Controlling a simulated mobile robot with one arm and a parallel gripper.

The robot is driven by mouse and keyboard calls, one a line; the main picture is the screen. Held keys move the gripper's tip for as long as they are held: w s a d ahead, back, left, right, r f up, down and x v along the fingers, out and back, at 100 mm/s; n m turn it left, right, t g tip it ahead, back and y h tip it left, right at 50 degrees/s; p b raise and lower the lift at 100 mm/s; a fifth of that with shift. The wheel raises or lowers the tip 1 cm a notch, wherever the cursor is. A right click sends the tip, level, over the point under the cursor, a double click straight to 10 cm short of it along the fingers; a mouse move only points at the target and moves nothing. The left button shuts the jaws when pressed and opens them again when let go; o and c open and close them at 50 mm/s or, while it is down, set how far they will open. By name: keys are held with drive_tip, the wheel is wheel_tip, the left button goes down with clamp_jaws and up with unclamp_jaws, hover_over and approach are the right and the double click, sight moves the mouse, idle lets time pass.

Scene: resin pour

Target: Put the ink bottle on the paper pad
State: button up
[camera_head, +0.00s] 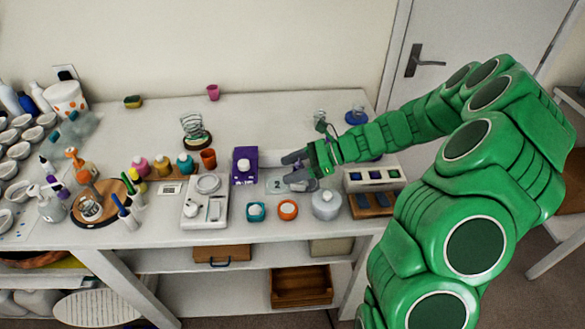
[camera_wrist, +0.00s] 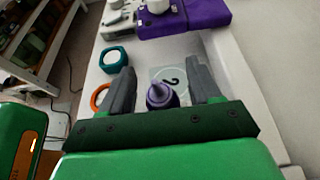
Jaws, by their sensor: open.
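A small dark purple bottle with a pointed top (camera_wrist: 160,95), which looks like the ink bottle, stands between the fingers of my gripper (camera_wrist: 160,65) in the wrist view. Gaps show on both sides of it. My gripper (camera_head: 286,169) is open over the table in the head view, where the bottle is not clearly seen. A pale square marked 2 (camera_wrist: 168,75) lies flat just past the bottle; it also shows in the head view (camera_head: 276,185). I cannot tell whether this is the paper pad. A purple slab (camera_head: 240,178) bearing a white-topped item lies to its left.
A teal jar (camera_head: 256,212), an orange-rimmed jar (camera_head: 288,210) and a white round container (camera_head: 326,204) stand along the front. A white scale (camera_head: 190,216) is to the left. A rack with blue squares (camera_head: 385,167) is to the right. The back of the table is mostly clear.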

drive_tip(key=v, duration=1.1)
drive_tip(key=s+a+r+n+g+h, duration=0.25)
drive_tip(key=s+a+r+n, duration=0.2)
drive_tip(key=s, duration=0.45)
drive_tip(key=s+a+r+n+g+h, duration=0.1)
drive_tip(key=s+a+r+n+h, duration=0.25)
drive_tip(key=s+n, duration=0.35)
drive_tip(key=s+d+n+t+h, duration=0.1)
drive_tip(key=s+d+n+h, duration=0.2)
drive_tip(key=s, duration=0.6)
drive_tip(key=s+d+n+h, duration=0.3)
drive_tip(key=s+d+h, duration=0.1)
drive_tip(key=s, duration=0.6)
drive_tip(key=shift+d+r+t, duration=0.35)
drive_tip(key=shift+d+r, duration=0.1)
drive_tip(key=shift+d, duration=0.2)
drive_tip(key=shift+n, duration=0.25)
